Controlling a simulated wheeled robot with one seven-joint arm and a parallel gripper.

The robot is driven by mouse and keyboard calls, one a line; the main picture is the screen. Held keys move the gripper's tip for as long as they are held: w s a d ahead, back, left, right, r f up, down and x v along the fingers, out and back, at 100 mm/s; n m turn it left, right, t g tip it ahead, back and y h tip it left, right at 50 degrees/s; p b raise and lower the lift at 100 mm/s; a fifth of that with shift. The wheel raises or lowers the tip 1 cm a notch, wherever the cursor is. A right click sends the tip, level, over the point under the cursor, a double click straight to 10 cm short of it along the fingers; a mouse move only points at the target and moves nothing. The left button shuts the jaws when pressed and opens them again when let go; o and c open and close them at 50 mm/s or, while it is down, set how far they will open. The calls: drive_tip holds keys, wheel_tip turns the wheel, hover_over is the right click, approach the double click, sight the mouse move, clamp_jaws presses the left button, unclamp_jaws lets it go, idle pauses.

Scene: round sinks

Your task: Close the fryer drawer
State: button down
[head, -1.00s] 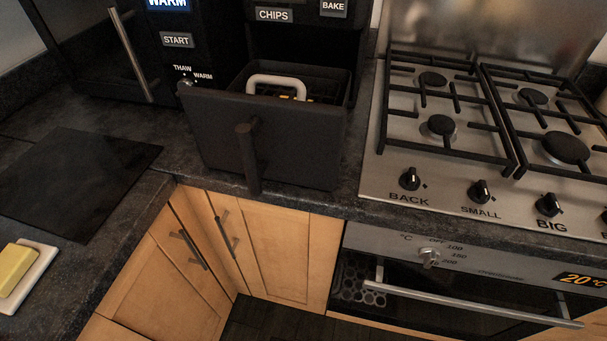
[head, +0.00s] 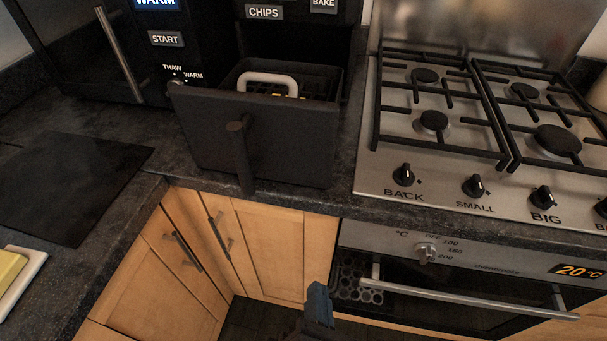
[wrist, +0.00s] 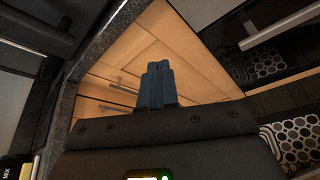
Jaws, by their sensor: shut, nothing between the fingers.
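The black fryer drawer (head: 285,150) is pulled out from the fryer at the back of the counter. Its dark handle (head: 241,158) stands on the front panel, and a basket with a pale loop handle (head: 267,79) sits inside. My gripper (head: 319,298) is at the bottom of the head view, below and in front of the drawer, apart from it and lower than the counter edge. In the wrist view my gripper (wrist: 159,68) has its blue fingers together and empty, against wooden cupboard doors.
A gas hob (head: 440,180) is right of the drawer, above an oven with a bar handle (head: 470,302). A microwave (head: 85,45) stands at left. A dark flat board (head: 70,185) and a butter dish (head: 18,280) lie on the left counter.

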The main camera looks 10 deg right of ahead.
drive_tip(key=w+a+r+n+t+h, duration=0.35)
drive_tip(key=a+r+n, duration=0.2)
drive_tip(key=r, duration=0.55)
drive_tip(key=p, duration=0.1)
approach(297, 159)
drive_tip(key=shift+m+h, duration=0.45)
drive_tip(key=x, duration=0.6)
drive_tip(key=shift+w, duration=0.45)
